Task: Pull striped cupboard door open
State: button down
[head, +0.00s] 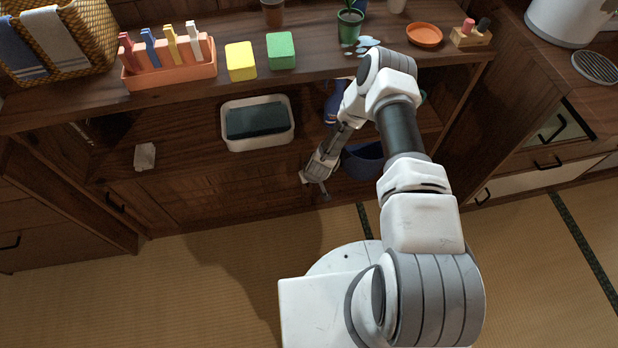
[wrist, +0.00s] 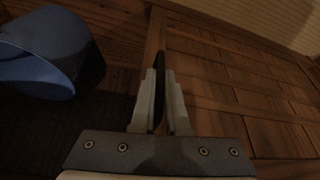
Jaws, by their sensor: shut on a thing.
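The cupboard door (head: 215,198) is brown wood with a slatted, woven-looking front, low in the wooden unit. It also fills the right of the wrist view (wrist: 245,75). My gripper (head: 316,182) is at the door's right end in the head view. In the wrist view my gripper (wrist: 160,90) has its two fingers closed around a slim dark upright handle (wrist: 159,66) near the door's edge. The fingers hide part of the handle. I cannot tell from these views whether the door stands slightly ajar.
A blue bin (head: 362,162) is in the open space right of the door; it also shows in the wrist view (wrist: 42,50). A white tub (head: 257,139) and a small pale block (head: 145,156) sit on the shelf above. Tatami floor (head: 200,275) before the door is clear, left of my base.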

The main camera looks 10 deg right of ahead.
jog(key=c, duration=0.9)
grip_release()
jog(key=p+v, duration=0.5)
jog(key=v, duration=1.2)
jog(key=shift+d+r, duration=0.1)
jog(key=shift+r, duration=0.05)
